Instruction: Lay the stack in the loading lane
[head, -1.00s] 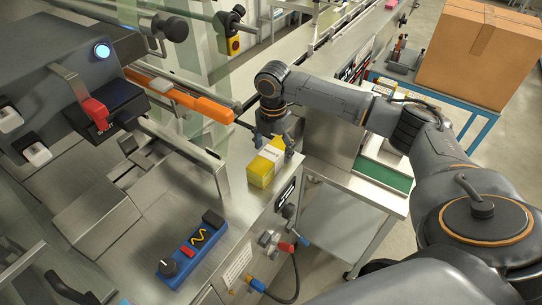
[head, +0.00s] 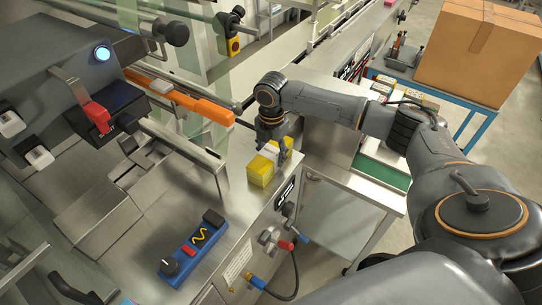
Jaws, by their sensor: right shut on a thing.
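The stack (head: 260,171) is a yellow block of cloths with a pale band, on or just above the steel top at the machine's right edge. My right gripper (head: 272,145) points down over its far end and is shut on it; the fingers partly hide the stack. I cannot tell whether its underside touches the steel. The loading lane is not clearly marked; a steel channel with a raised guide rail (head: 185,140) runs to the left of the stack. My left gripper is not in view.
An orange bar (head: 205,107) lies behind the rail. A blue control box (head: 194,248) with a knob sits in front on the steel top. A machine head with a red lever (head: 95,112) stands at the left. A cardboard box (head: 480,50) is on the blue table at back right.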

